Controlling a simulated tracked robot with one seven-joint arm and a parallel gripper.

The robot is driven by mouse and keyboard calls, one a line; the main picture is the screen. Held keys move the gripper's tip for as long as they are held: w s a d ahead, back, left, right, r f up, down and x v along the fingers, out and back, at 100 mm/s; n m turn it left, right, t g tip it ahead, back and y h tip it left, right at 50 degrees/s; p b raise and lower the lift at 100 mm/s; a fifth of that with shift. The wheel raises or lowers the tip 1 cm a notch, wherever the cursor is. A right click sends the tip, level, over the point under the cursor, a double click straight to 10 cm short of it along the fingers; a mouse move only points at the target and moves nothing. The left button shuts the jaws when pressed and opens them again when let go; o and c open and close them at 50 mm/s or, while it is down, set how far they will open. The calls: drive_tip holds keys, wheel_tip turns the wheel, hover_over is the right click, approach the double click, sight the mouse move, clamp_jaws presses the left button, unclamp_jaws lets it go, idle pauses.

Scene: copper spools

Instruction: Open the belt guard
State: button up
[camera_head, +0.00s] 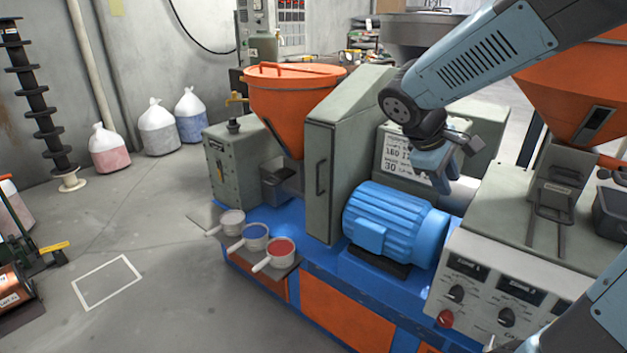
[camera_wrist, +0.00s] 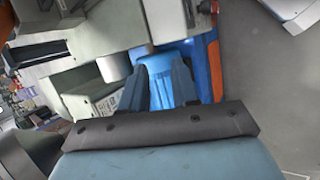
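The belt guard (camera_head: 345,150) is a tall grey-green cover between the orange hopper and the blue motor in the head view. A dark vertical handle (camera_head: 320,178) is on its front face. The guard looks shut. My gripper (camera_head: 458,168) is above and to the right of the blue motor, well apart from the guard and its handle. In the wrist view my gripper (camera_wrist: 160,88) shows two fingers with a gap between them, open and empty, with the blue motor (camera_wrist: 205,58) behind them. I cannot make out the guard handle in the wrist view.
The blue motor (camera_head: 395,222) stands right of the guard. An orange hopper (camera_head: 292,100) is at its left. Several small pots, one with red contents (camera_head: 280,247), sit on a ledge before it. A control panel (camera_head: 500,290) is at front right.

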drive_tip(key=w+a+f+n+t+h, duration=0.1)
drive_tip(key=w+a+f+n+h, duration=0.3)
drive_tip(key=w, duration=0.4)
drive_tip(key=n+t+y, duration=0.2)
drive_tip(key=n+t, duration=1.1)
drive_tip(key=n, duration=0.5)
approach(317, 180)
drive_tip(key=x, duration=1)
drive_tip(key=shift+w+d, duration=0.1)
drive_tip(key=shift+w, duration=0.25)
drive_tip(key=shift+c, duration=0.3)
clamp_jaws()
